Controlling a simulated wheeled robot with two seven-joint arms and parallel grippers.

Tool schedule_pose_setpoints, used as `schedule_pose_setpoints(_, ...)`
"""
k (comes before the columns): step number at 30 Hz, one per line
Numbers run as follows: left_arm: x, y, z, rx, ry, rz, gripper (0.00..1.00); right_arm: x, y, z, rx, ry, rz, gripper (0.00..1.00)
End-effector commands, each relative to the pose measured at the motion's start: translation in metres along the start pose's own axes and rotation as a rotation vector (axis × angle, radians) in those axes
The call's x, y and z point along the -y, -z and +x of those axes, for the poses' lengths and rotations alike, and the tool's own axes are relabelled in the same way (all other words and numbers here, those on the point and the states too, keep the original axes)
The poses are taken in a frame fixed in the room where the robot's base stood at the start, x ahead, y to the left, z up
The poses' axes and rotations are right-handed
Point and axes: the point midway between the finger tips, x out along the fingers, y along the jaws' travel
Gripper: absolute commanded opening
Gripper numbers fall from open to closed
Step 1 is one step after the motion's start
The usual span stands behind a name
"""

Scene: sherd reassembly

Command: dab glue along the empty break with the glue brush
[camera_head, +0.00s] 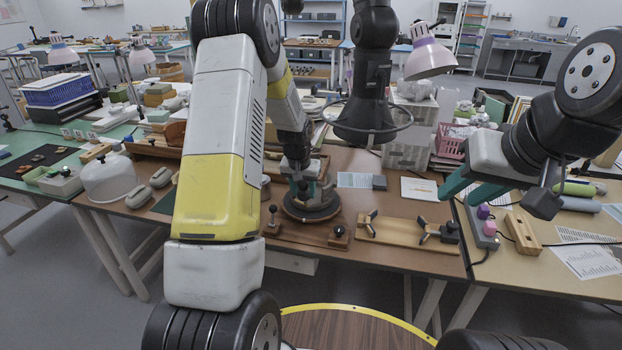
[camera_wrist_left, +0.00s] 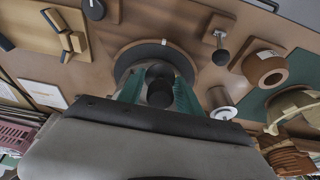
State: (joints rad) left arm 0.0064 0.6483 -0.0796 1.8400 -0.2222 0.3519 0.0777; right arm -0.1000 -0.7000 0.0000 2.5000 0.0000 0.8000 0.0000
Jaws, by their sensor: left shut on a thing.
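My left gripper (camera_head: 303,190) is low over the dark round turntable (camera_head: 318,211). In the left wrist view its green fingers (camera_wrist_left: 158,92) are shut on a dark, round-ended thing (camera_wrist_left: 160,74), seen end on, which looks like the handle of the glue brush. Its bristles are hidden. The turntable rim (camera_wrist_left: 124,62) shows behind it. I cannot make out the break or any glue; the gripper covers the turntable's middle. My right gripper (camera_head: 470,190) is at the right, above the table edge, with its green fingers apart and nothing between them.
A wooden board with black clamps (camera_head: 400,234) lies right of the turntable. A block with a dark knob (camera_head: 339,235) and a small knobbed stand (camera_head: 272,222) are in front. A brown ring-topped pot (camera_wrist_left: 265,68) and a metal cylinder (camera_wrist_left: 222,104) stand close by.

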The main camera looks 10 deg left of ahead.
Motion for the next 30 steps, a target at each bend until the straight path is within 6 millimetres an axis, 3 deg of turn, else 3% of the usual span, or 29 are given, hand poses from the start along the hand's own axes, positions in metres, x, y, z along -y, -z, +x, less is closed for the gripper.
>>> schedule_pose_setpoints(21,-0.035,0.010,-0.003,0.000,0.000,0.001,0.19,0.000,0.000,0.000,0.000,0.000,0.000,0.36)
schedule_pose_setpoints(30,-0.034,0.011,-0.019,-0.001,0.000,0.000,0.19,0.000,0.000,0.000,0.000,0.000,0.000,0.36)
